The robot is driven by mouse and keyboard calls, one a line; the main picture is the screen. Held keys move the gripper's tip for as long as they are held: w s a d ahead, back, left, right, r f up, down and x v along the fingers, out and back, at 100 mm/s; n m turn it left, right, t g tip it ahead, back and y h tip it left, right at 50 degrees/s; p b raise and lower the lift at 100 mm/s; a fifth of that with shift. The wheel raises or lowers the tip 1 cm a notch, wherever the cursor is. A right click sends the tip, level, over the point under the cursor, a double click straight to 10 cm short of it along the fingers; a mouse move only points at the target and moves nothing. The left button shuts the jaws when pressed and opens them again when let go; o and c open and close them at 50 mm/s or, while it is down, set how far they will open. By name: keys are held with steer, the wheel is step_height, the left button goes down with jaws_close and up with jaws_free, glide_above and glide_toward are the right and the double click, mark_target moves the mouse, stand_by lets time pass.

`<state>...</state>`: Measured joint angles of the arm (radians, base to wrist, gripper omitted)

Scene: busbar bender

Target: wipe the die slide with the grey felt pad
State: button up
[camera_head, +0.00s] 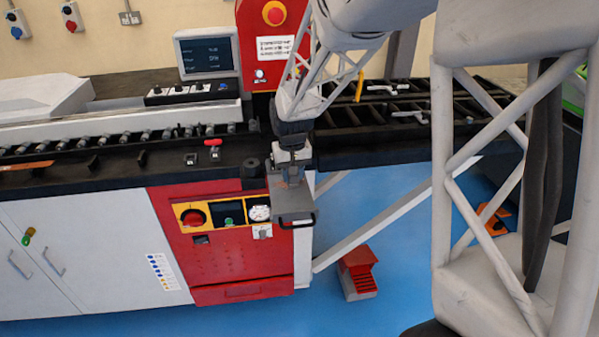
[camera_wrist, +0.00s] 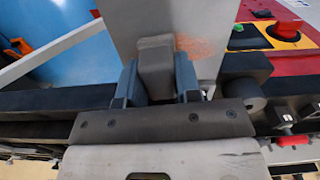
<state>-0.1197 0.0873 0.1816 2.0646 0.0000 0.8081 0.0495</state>
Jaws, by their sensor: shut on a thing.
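My gripper (camera_wrist: 157,80) is shut on the grey felt pad (camera_wrist: 155,58), a block held between its two blue-grey fingers. The die slide (camera_head: 292,207) looks like a flat grey plate with a black handle, sticking out from the machine's front. The slide also fills the top middle of the wrist view (camera_wrist: 125,18). An orange-brown smear (camera_wrist: 200,47) lies on it, just right of the pad there. In the head view my gripper (camera_head: 291,160) points down over the slide's inner part. I cannot tell whether the pad touches the slide.
Left of the slide is a red control panel with a red button (camera_head: 193,217) and a black cylinder (camera_head: 253,174). A red-handled part (camera_head: 212,146) stands on the bench. A black rack (camera_head: 400,110) extends right. A red pedal box (camera_head: 357,272) stands on the blue floor.

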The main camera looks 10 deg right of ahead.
mark_target(281, 184)
steer(key=shift+a, duration=1.6)
steer(key=shift+a+r, duration=0.15)
steer(key=shift+a, duration=0.6)
steer(key=shift+a+r, duration=0.15)
steer(key=shift+a, duration=0.6)
step_height(281, 184, up, 8)
steer(key=shift+f, duration=0.15)
steer(key=shift+f, duration=0.25)
